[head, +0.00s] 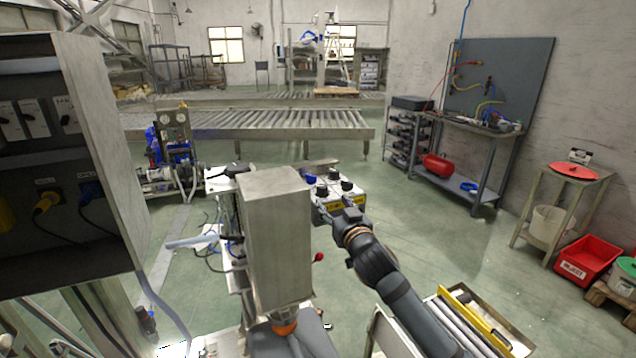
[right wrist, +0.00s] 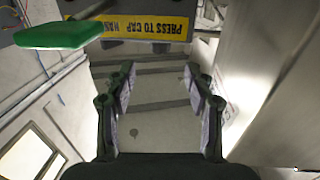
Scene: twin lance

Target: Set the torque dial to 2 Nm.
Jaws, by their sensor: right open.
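A pale control box (head: 351,197) with yellow labels stands near the middle of the head view. Black knobs (head: 347,185) and a blue one (head: 311,179) stick up from its top. Which knob is the torque dial, and its setting, I cannot tell. My right gripper (head: 348,213) is at the near side of the box. In the right wrist view its fingers (right wrist: 160,92) are apart with nothing between them. My left gripper does not show.
A tall grey housing (head: 273,235) stands just left of the box and hides what is behind it. In the right wrist view a green plate-like part (right wrist: 62,34) is at the upper left and a pale upright surface (right wrist: 262,70) is close on the right.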

